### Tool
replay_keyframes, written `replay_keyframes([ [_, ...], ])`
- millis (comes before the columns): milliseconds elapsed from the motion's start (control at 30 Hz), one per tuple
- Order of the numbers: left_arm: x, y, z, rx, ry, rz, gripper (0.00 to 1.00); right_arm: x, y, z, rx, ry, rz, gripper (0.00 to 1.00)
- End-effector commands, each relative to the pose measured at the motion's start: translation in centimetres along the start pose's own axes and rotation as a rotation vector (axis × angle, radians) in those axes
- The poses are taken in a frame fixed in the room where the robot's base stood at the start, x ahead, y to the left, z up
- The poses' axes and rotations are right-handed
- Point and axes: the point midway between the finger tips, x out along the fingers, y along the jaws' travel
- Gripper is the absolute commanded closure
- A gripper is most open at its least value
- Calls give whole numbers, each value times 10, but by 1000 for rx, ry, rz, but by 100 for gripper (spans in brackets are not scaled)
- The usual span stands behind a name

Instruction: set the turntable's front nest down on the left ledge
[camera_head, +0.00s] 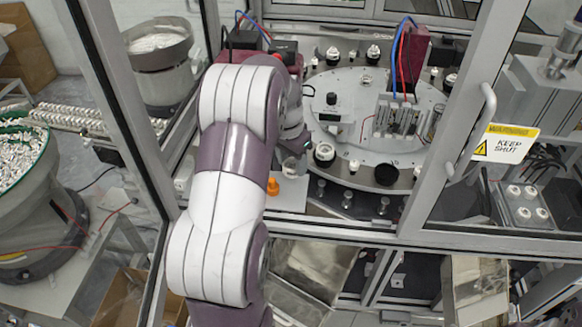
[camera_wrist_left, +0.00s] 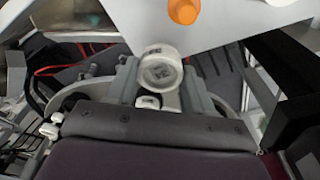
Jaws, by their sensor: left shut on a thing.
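My left gripper (camera_head: 291,158) reaches in through the cell opening and is shut on a small white round nest (camera_wrist_left: 159,72). In the left wrist view the nest sits between the two grey fingers (camera_wrist_left: 165,88), its open round face towards the camera. In the head view the nest (camera_head: 290,168) shows just below the gripper, partly hidden by my arm. The pale left ledge (camera_head: 290,196) lies under and in front of it; I cannot tell whether they touch. The turntable (camera_head: 350,85) is the light disc to the right. My right gripper is not in view.
An orange knob-like piece (camera_head: 272,187) stands on the ledge close to the nest, and also shows in the wrist view (camera_wrist_left: 184,11). Black rings (camera_head: 324,153) sit at the turntable's front edge.

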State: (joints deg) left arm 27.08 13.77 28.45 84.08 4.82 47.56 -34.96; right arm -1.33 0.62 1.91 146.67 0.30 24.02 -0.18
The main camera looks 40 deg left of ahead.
Motion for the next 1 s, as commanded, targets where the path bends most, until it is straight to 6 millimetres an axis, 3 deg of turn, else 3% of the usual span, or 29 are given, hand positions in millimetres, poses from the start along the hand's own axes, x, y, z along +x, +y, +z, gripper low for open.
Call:
replay_keyframes([
  [33,5,1,2,-1,-8,5,78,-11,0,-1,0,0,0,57],
  [200,31,1,5,0,-5,2,78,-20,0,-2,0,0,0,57],
  [533,37,1,5,0,-3,1,78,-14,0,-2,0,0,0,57],
  [567,36,1,5,0,-3,1,42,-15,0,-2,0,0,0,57],
  [600,36,1,5,0,-3,1,29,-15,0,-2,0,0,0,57],
  [633,36,1,5,0,-3,1,23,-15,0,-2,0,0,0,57],
  [1000,28,0,4,0,0,0,23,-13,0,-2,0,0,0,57],
])
